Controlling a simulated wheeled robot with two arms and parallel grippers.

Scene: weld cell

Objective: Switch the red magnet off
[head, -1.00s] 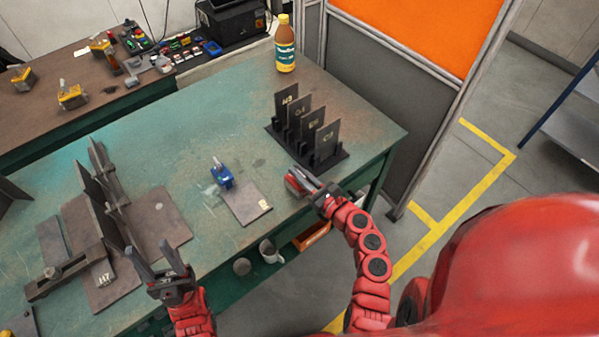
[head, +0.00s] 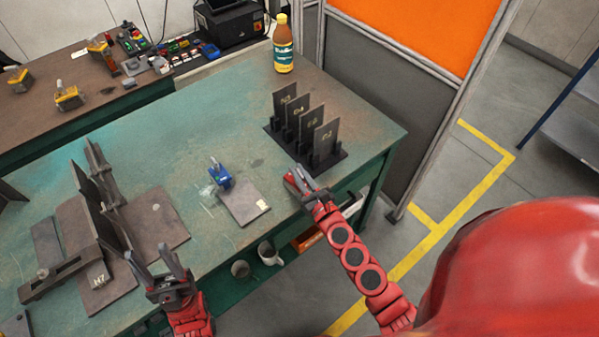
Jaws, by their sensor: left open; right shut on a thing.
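The red magnet (head: 291,183) is at the right part of the green welding table, near its front edge. My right gripper (head: 298,179) is shut on it, and the dark fingers hide much of the magnet. Its switch position cannot be made out. I cannot tell whether the magnet touches the table top. My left gripper (head: 155,262) is open and empty at the table's front edge, right of the plate marked N7.
A blue magnet (head: 221,178) stands by a flat steel plate (head: 243,203), left of the red magnet. A rack (head: 329,159) of upright plates stands just behind my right gripper. A bottle (head: 284,45) is at the back. Welded plates (head: 97,205) crowd the left.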

